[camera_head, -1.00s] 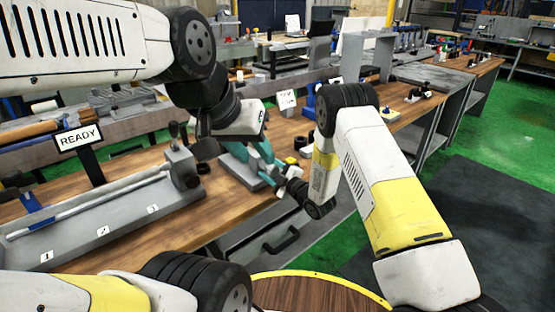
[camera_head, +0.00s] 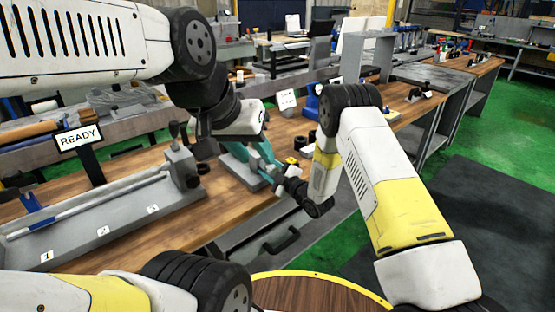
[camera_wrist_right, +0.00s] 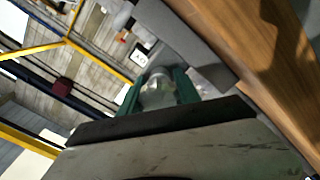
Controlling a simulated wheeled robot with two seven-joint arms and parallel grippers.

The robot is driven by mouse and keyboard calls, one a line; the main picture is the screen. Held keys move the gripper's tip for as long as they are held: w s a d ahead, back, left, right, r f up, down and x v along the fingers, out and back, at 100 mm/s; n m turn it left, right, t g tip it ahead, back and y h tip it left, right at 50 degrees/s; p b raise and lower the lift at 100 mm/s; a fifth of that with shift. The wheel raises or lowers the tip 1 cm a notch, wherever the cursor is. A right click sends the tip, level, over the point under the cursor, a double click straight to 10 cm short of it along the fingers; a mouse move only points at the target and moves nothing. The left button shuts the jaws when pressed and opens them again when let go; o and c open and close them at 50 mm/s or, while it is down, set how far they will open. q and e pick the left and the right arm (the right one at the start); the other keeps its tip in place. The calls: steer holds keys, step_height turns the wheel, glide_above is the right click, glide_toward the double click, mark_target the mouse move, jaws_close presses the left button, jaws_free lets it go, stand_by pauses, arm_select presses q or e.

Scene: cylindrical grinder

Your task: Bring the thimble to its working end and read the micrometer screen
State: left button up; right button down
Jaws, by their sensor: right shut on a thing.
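In the right wrist view, a pale silvery part, seemingly the thimble (camera_wrist_right: 158,88), lies between teal sides at my right gripper (camera_wrist_right: 160,80). The gripper is shut on it, but the contact is hard to make out. I cannot make out the micrometer screen or a reading.
A grey fixture (camera_head: 100,215) with a long rod and numbered labels lies on the left of the bench, below a READY sign (camera_head: 79,137). Green floor lies to the right.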

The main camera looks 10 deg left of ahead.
steer(key=m, duration=0.4)
steer(key=shift+d, duration=0.1)
steer(key=m, duration=0.3)
steer(key=shift+m, duration=0.4)
steer(key=m, duration=1.4)
steer(key=shift+f, duration=0.1)
steer(key=m, duration=0.7)
steer(key=shift+m, duration=0.3)
